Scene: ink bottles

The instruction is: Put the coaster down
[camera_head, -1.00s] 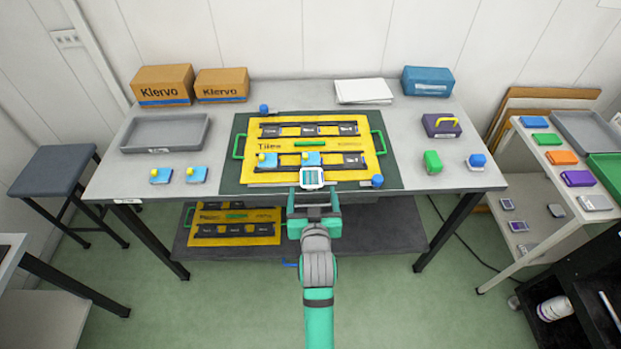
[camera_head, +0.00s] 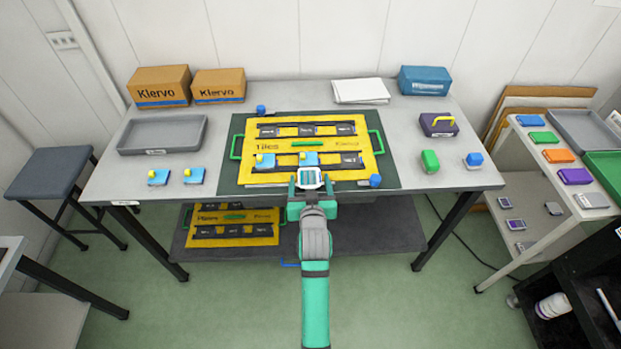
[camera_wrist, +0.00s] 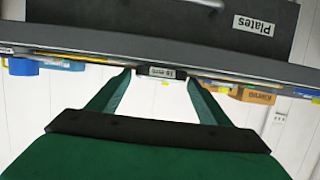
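The coaster seems to be a small white-rimmed square with teal stripes (camera_head: 311,178), at the front edge of the dark green mat (camera_head: 225,180). My gripper (camera_head: 310,182) is at the table's front, with one finger on each side of this piece. In the wrist view my gripper (camera_wrist: 161,76) shows its two fingers apart, with a dark end face labelled "10 mm" (camera_wrist: 162,72) between their tips. The fingers look open; any contact with its sides is too fine to make out.
A yellow board with dark slots (camera_head: 300,147) lies just beyond, with blue blocks (camera_head: 309,158) on it. A blue knob (camera_head: 375,181) stands right of my gripper. A grey tray (camera_head: 162,134) is at left. The table's right front is partly clear.

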